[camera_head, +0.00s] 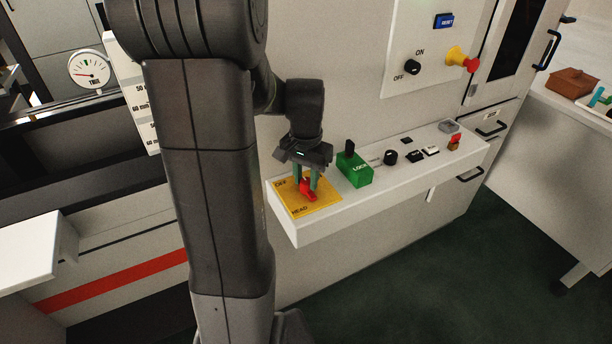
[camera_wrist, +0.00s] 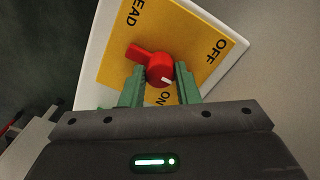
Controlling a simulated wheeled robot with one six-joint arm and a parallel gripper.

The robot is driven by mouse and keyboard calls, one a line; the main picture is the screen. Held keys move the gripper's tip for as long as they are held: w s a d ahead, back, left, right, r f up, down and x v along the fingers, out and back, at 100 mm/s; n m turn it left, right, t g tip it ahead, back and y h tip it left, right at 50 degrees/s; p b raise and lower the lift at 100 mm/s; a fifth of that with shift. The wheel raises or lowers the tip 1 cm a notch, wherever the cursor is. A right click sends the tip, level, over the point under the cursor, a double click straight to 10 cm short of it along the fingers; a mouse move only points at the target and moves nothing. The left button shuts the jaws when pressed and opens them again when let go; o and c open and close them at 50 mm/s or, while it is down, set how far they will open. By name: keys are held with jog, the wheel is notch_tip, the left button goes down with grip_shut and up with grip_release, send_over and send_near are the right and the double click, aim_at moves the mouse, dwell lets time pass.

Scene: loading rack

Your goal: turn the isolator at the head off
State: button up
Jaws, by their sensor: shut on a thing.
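The isolator is a red knob (camera_head: 308,191) on a yellow plate (camera_head: 322,203) marked HEAD and OFF, at the left end of a pale control ledge. In the wrist view the red knob (camera_wrist: 158,68) has a white mark pointing towards ON, and a red arm sticking out to the upper left. The yellow plate (camera_wrist: 190,35) shows HEAD, OFF and a partly covered ON there. My gripper (camera_head: 306,182) reaches down from above, its green fingers shut on the knob. In the wrist view my gripper (camera_wrist: 159,74) has one finger on each side of the knob.
Right of the plate stands a green LOCK block (camera_head: 355,170) with a black lever, close to my gripper. Further right are a black knob (camera_head: 391,157), small switches and a red switch (camera_head: 454,143). A wall panel (camera_head: 432,45) above carries an ON/OFF knob and a red-and-yellow button.

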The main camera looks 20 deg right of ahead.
aim_at(306, 181)
jog(key=o, duration=1)
jog(key=shift+c, duration=0.2)
notch_tip(306, 181, up, 14)
jog(key=shift+f, duration=0.15)
notch_tip(306, 181, down, 14)
jog(key=shift+r, duration=0.25)
jog(key=shift+f, duration=0.2)
jog(key=shift+r+m, duration=0.1)
jog(key=shift+m, duration=0.4)
